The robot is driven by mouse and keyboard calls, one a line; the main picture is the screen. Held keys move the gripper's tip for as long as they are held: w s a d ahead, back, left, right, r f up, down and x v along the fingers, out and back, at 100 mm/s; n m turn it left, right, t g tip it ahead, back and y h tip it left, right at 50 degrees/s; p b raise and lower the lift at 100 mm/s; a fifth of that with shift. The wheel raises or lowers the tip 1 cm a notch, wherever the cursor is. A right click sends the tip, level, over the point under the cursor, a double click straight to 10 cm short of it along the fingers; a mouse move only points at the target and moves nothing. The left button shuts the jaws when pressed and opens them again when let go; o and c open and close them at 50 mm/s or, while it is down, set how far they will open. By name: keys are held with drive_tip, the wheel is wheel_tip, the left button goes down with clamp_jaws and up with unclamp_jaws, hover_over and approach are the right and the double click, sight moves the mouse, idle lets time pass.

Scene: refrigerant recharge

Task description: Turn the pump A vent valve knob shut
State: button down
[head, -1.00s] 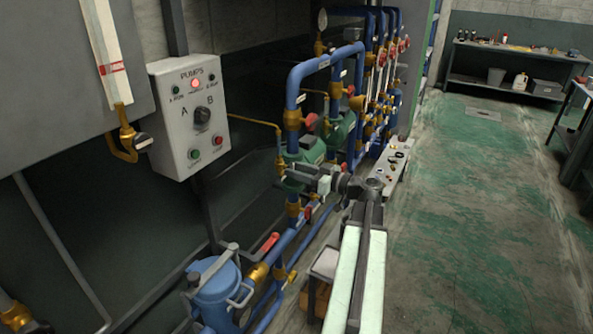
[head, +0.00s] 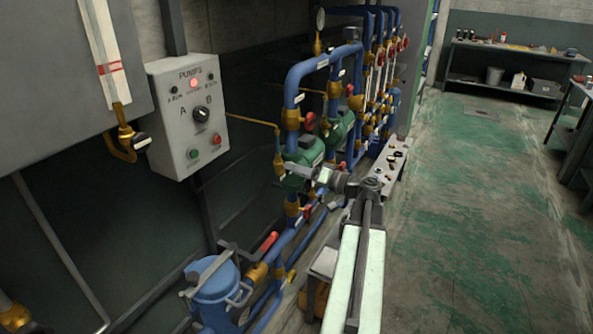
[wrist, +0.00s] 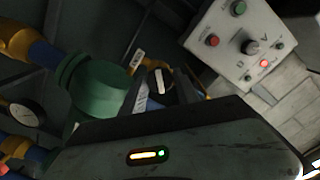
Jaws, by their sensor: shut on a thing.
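My gripper (head: 294,168) is at the near green pump (head: 303,182), at the end of my outstretched arm. In the wrist view, a dark round knob (wrist: 158,82) with a white stripe lies just past the dark gripper body, beside the green pump housing (wrist: 98,84). My gripper is shut on this knob. The jaws are dark and partly hidden by the gripper body. In the head view the knob is hidden behind my gripper. I cannot read the label by the knob.
The grey pumps control box (head: 188,115), with a lit red lamp, hangs on the left wall. Blue pipes (head: 293,88) with brass fittings run close around my gripper. A blue canister (head: 215,285) stands at the lower left. The green floor (head: 470,210) on the right is clear.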

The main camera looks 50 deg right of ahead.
drive_tip(key=m, duration=0.4)
drive_tip(key=shift+s, duration=0.1)
drive_tip(key=m, duration=0.3)
drive_tip(key=c, duration=1)
unclamp_jaws()
drive_tip(key=shift+m, duration=0.4)
drive_tip(key=v, duration=0.7)
